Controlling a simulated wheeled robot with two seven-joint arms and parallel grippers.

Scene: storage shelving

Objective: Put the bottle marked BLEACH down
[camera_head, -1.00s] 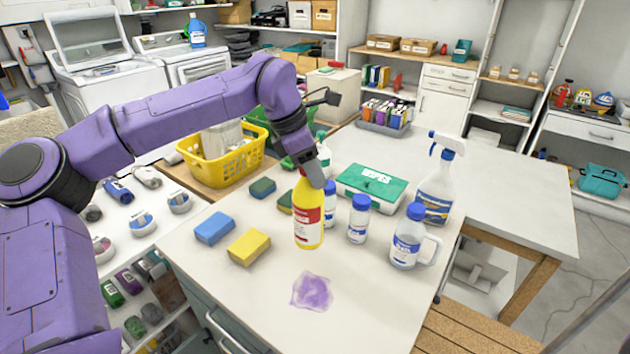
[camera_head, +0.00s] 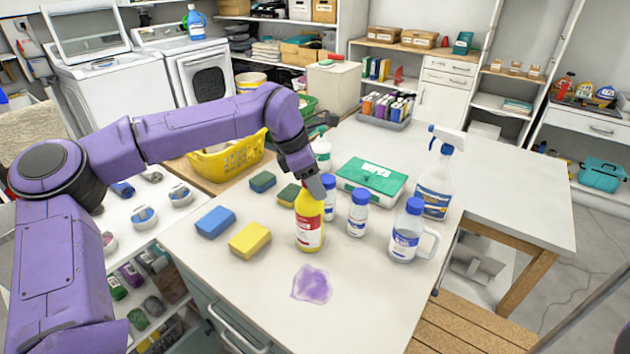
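A yellow bottle (camera_head: 308,228) with a red and white label stands upright at the middle of the white table (camera_head: 375,310); its lettering is too small to read. My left gripper (camera_head: 313,187) is at the top of this bottle and appears shut on its neck, hiding the cap. The bottle's base appears to be at the tabletop, but I cannot tell if it fully touches. My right gripper is not in view.
White bottles with blue caps (camera_head: 358,215), a handled jug (camera_head: 408,235) and a spray bottle (camera_head: 436,185) stand to the right. A green-lidded box (camera_head: 371,178) is behind. Blue (camera_head: 215,222) and yellow (camera_head: 249,240) sponges lie left. A purple spill (camera_head: 312,284) lies in front.

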